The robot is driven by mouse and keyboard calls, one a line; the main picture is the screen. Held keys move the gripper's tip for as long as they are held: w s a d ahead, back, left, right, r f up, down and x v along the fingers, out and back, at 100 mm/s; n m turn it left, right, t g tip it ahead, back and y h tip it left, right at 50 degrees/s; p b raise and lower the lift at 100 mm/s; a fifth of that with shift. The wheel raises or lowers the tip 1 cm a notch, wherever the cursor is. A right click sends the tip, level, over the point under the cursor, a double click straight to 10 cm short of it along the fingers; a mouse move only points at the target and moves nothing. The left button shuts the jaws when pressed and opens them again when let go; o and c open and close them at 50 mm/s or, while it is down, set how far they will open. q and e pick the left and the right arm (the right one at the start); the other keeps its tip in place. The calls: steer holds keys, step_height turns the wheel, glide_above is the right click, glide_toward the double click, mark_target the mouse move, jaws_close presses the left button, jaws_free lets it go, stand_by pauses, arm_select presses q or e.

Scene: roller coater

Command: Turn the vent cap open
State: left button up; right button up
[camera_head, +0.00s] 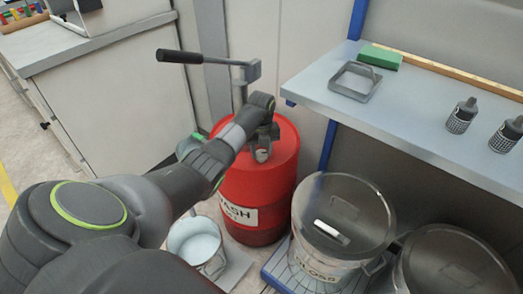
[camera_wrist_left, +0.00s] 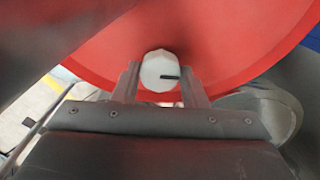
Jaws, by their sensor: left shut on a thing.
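The white, faceted vent cap (camera_wrist_left: 158,66) with a short black mark sits on top of the red drum (camera_head: 258,185), which carries a label reading "ASH" in its visible part. The drum's red top (camera_wrist_left: 235,40) fills much of the left wrist view. My left gripper (camera_head: 262,154) is over the drum top in the head view, pointing down, and hides the cap there. In the left wrist view its two fingers (camera_wrist_left: 160,84) stand on either side of the cap, shut on it. My right gripper is not in view.
A pump with a black lever (camera_head: 205,58) rises behind my left gripper. A shelf (camera_head: 420,115) with bottles stands at right. Below are a lidded clear container (camera_head: 340,215), another lidded one (camera_head: 455,265) and a small bucket (camera_head: 197,242). A grey cabinet (camera_head: 125,100) is at left.

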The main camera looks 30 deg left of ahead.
arm_select(q)
steer(key=o, duration=1)
